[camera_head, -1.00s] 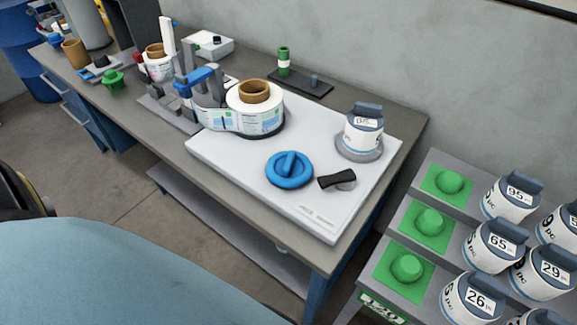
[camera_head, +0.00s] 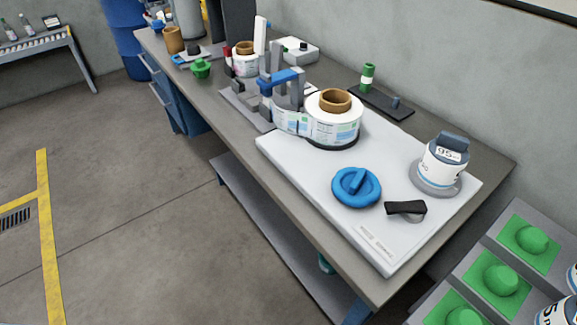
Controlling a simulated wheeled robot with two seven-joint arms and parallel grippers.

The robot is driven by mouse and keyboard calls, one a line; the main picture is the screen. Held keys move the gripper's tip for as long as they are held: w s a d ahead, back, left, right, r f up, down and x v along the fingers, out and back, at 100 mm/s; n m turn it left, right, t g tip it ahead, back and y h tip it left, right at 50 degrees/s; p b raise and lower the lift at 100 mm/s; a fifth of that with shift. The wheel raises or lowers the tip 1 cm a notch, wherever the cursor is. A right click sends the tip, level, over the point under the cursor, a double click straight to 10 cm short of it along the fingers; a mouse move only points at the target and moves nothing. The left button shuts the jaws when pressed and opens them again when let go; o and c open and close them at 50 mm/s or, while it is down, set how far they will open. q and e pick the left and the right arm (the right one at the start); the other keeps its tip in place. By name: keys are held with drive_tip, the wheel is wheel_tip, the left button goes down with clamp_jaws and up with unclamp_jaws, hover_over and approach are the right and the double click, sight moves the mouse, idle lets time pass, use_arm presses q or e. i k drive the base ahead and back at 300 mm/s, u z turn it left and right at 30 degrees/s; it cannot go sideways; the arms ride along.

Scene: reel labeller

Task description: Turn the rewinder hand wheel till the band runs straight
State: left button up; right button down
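The blue rewinder hand wheel (camera_head: 356,188) lies on the white machine plate (camera_head: 395,250) near its front edge, with a raised grip bar across its top. The label band (camera_head: 291,121) runs from the grey guide posts with a blue clamp (camera_head: 279,79) to the large white reel (camera_head: 334,119) on a brown core. From this angle I cannot tell whether the band runs straight. A black-handled lever (camera_head: 406,208) sits right of the wheel. Neither of my grippers is in view.
A white canister marked 95 (camera_head: 445,158) stands on a round grey base at the plate's right. A stepped rack with green domes (camera_head: 502,280) is at the lower right. A dark tray (camera_head: 381,102) with a green bottle lies at the back. The floor left of the bench (camera_head: 489,145) is open.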

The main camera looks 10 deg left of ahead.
sight(356, 186)
drive_tip(key=u, duration=1.15)
drive_tip(key=k, duration=0.9)
drive_tip(key=z, duration=1.7)
